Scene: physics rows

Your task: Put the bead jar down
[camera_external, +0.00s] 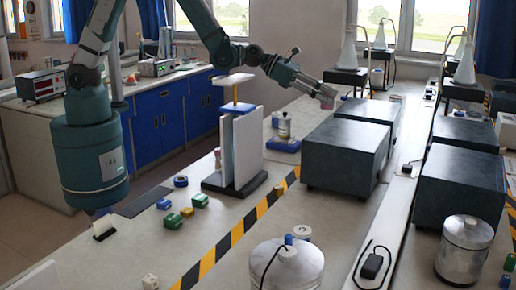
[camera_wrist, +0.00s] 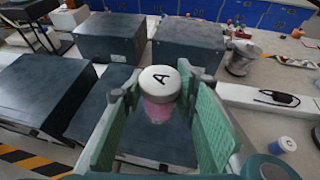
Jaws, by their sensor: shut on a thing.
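The bead jar (camera_wrist: 159,107) has a white lid marked with a black "A" and a pink body. It sits between the two green fingers of my gripper (camera_wrist: 163,92) in the wrist view, lid toward the camera. My gripper is shut on it. In the external view, my gripper (camera_external: 314,87) is at the end of the outstretched arm, with the small pinkish jar (camera_external: 327,96) at its tip. The jar appears held up near the far dark boxes; its exact height above any surface is unclear.
Dark grey boxes (camera_external: 352,157) stand on the bench near the jar, and others (camera_wrist: 107,38) show in the wrist view. A white upright panel stand (camera_external: 240,150), metal canisters (camera_external: 287,266) and small green and yellow blocks (camera_external: 187,212) are on the bench. Black-yellow tape (camera_external: 236,232) crosses it.

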